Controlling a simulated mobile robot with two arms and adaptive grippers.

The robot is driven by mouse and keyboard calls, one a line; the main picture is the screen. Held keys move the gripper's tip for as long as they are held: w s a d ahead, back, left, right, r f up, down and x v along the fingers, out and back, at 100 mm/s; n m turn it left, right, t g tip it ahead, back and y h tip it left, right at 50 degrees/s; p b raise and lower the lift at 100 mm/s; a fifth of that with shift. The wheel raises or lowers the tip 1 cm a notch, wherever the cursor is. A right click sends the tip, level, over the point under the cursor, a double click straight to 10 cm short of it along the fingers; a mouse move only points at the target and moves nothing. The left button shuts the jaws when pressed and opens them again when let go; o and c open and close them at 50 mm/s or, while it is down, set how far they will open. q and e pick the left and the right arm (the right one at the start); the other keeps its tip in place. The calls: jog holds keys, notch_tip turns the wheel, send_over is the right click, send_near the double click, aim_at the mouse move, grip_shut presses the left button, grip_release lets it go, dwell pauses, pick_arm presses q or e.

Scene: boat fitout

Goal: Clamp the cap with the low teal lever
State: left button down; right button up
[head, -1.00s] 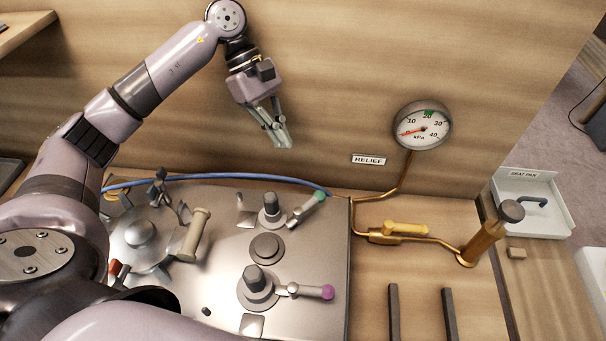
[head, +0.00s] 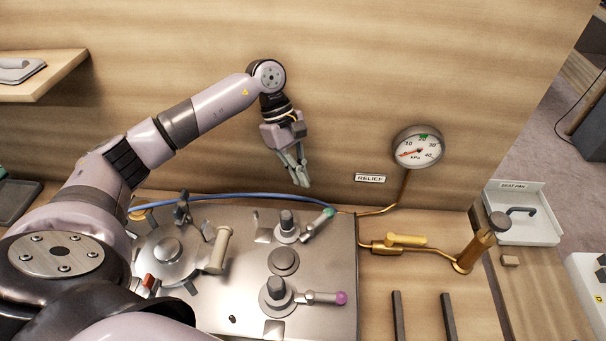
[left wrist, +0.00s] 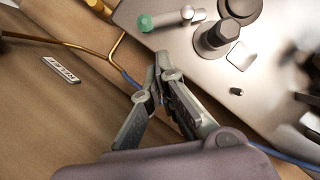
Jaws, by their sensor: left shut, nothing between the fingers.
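The teal-tipped lever (head: 318,223) lies low on the metal plate (head: 343,262), beside a dark grey post. It also shows in the left wrist view (left wrist: 170,18), its teal end pointing left. A flat round grey cap (head: 283,261) sits on the plate between the teal and purple levers; I cannot tell whether it is the task's cap. My left gripper (head: 304,184) is shut and empty, fingers pointing down, above and behind the teal lever, apart from it. In the left wrist view its fingertips (left wrist: 161,58) are together. My right gripper is out of view.
A purple-tipped lever (head: 325,297) and a round lid (head: 168,251) with a beige handle share the plate. A blue hose (head: 235,197) runs along its back edge. Brass piping (head: 430,240), a pressure gauge (head: 418,147) and the RELIEF label (head: 370,178) are to the right.

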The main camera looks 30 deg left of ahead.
aim_at(317, 225)
pick_arm(q)
jog(key=p+x, duration=0.2)
jog(key=x, duration=0.4)
jog(key=shift+d+f, duration=0.25)
jog(key=shift+s+d+f, duration=0.1)
jog(key=shift+f, duration=0.35)
